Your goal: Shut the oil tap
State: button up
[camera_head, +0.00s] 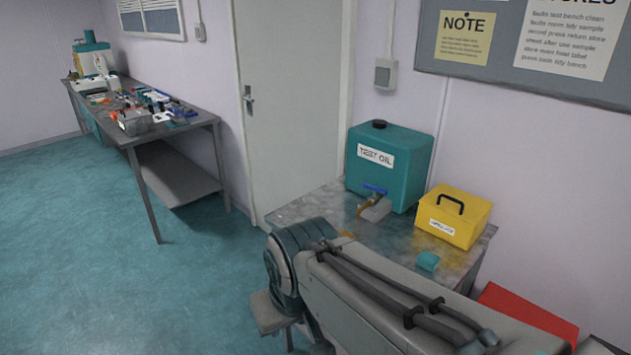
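The teal oil tank (408,165), labelled TEST OIL, stands at the back of a metal-topped table beside the door. The oil tap has a blue lever (375,189) low on the tank's front, lying roughly sideways in the picture. Just below it are a small grey block-like thing (377,209) and an orange-brown patch (362,209); I cannot tell whether the patch is oil or a solid part. Whether the tap is open is too small to tell. My arm crosses the lower foreground in front of the table. My gripper does not show.
A yellow box (453,217) with a black handle stands right of the tank. A cluttered workbench (187,117) stands along the left wall. The floor (90,250) at left is clear.

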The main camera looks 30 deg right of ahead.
aim_at(365, 184)
jog(key=u, duration=0.15)
jog(key=i, duration=0.7)
jog(key=z, duration=0.75)
jog(key=i, duration=0.7)
jog(key=z, duration=0.75)
